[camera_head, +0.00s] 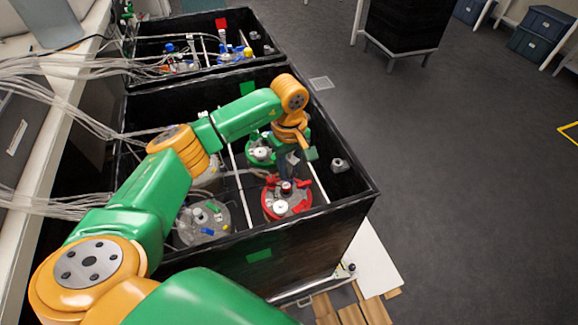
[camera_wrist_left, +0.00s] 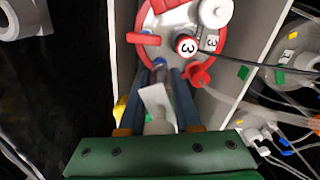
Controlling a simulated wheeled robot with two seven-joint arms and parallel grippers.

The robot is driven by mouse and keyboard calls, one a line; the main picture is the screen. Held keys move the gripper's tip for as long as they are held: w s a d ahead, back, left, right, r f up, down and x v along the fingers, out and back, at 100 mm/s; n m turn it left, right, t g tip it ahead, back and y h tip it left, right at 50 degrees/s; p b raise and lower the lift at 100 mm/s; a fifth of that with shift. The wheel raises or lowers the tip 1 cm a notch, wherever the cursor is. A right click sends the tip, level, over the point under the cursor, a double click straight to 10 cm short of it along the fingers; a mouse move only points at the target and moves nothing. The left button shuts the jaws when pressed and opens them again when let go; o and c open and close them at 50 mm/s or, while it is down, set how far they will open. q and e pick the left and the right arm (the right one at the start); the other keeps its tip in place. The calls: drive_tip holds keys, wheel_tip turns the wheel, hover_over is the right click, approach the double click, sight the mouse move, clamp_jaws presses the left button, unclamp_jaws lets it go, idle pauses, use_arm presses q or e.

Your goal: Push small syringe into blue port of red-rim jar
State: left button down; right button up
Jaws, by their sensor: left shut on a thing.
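The red-rim jar (camera_head: 270,206) stands in the front black bin, at its right side. It also shows at the top of the left wrist view (camera_wrist_left: 178,22), with a grey lid, red fittings and caps marked 3. My left gripper (camera_head: 288,174) is over the jar's far side. In the left wrist view its two dark blue fingers (camera_wrist_left: 167,80) are shut on the small syringe (camera_wrist_left: 157,102), a clear and whitish piece whose tip points at the lid. A bit of the blue port (camera_wrist_left: 159,62) shows at the syringe tip; I cannot tell whether they touch. My right gripper is not in view.
A green-rim jar (camera_head: 259,153) and a grey-lidded jar (camera_head: 205,222) stand nearby in the bin. The bin's black wall (camera_head: 330,215) is close on the right. Tubes run off left. A second bin (camera_head: 150,47) with bottles stands behind.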

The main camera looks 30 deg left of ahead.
use_arm(q)
drive_tip(key=shift+f+b, duration=0.35)
drive_tip(key=shift+f, duration=0.05)
idle(0.5)
drive_tip(key=c, duration=0.5)
unclamp_jaws()
drive_tip(key=shift+r, duration=0.1)
wheel_tip(320, 180, up, 7)
